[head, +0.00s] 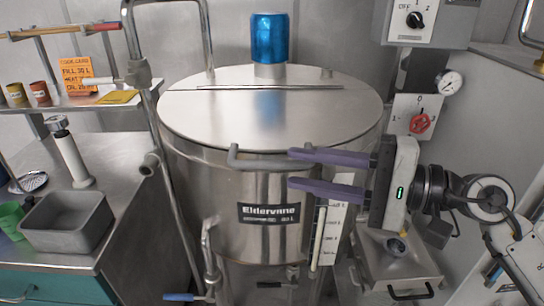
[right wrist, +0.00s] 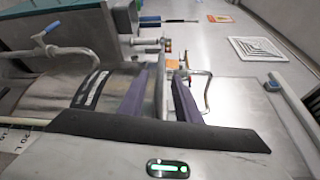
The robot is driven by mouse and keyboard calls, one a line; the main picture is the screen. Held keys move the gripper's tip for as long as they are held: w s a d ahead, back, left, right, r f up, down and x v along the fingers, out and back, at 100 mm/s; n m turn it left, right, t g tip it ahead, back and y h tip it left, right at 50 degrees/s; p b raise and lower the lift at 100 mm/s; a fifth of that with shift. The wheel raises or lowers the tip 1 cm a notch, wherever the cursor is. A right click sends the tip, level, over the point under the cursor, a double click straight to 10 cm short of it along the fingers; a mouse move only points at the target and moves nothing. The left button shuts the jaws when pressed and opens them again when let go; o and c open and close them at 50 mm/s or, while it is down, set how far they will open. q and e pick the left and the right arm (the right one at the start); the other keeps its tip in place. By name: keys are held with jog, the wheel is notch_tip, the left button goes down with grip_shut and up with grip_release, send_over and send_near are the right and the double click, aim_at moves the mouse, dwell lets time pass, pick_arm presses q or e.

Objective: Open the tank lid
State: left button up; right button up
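The steel tank (head: 190,190) stands in the middle of the head view with an "Eldervane" label on its front. Its round steel lid (head: 215,115) lies flat and closed on top. My left gripper is not in view.
A blue cylinder (head: 270,38) stands at the lid's rear. A vertical pipe (head: 166,130) runs close along the tank's left. A steel counter with a grey bin (head: 68,222) is at left.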

aim_at(284, 166)
jog(key=p+x, duration=0.1)
jog(key=x, duration=0.5)
grip_shut()
